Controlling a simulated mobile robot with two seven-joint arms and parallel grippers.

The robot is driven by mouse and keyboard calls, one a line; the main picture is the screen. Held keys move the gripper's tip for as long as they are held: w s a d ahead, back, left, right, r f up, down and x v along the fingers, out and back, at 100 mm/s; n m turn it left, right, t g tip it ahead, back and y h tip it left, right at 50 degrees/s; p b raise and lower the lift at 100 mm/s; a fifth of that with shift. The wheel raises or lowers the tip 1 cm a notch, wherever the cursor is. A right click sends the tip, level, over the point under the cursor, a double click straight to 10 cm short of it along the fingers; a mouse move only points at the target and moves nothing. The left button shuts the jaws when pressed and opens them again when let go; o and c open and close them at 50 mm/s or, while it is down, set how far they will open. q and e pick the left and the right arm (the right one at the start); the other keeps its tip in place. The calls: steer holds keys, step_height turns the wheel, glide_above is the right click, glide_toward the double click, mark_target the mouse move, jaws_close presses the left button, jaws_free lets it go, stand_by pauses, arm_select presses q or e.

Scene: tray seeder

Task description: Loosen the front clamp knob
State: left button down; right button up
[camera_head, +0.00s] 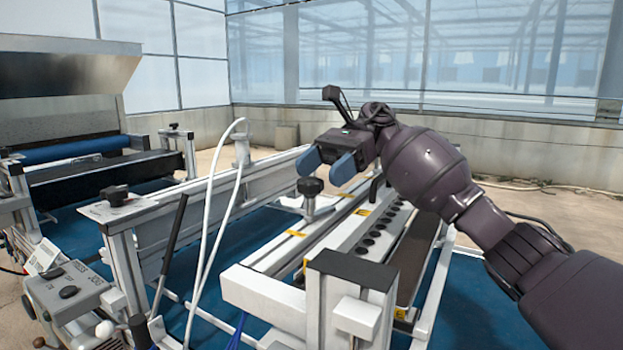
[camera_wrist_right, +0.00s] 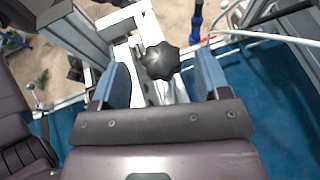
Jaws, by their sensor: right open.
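A black lobed clamp knob (camera_head: 310,187) stands upright on a light metal post on the seeder's frame, in the middle of the head view. My right gripper (camera_head: 326,166) is open just above it, its two blue fingers pointing down toward the knob. In the right wrist view the knob (camera_wrist_right: 160,61) lies between the two spread fingers, with gaps on both sides and no visible contact. A similar black knob (camera_head: 115,195) sits on the frame farther left. My left gripper is not in view.
A white hose (camera_head: 208,240) arches up left of the gripper. A rail with a row of dark round holes (camera_head: 371,238) runs beside the knob. A grey control box (camera_head: 72,290) is at lower left. Blue surface shows below, and the air above the rails is clear.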

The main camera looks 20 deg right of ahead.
arm_select(q)
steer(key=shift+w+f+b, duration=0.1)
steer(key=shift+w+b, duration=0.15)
steer(key=shift+b, duration=0.15)
arm_select(e)
steer(key=v, duration=0.7)
steer(key=shift+d, duration=0.25)
steer(key=shift+r, duration=0.15)
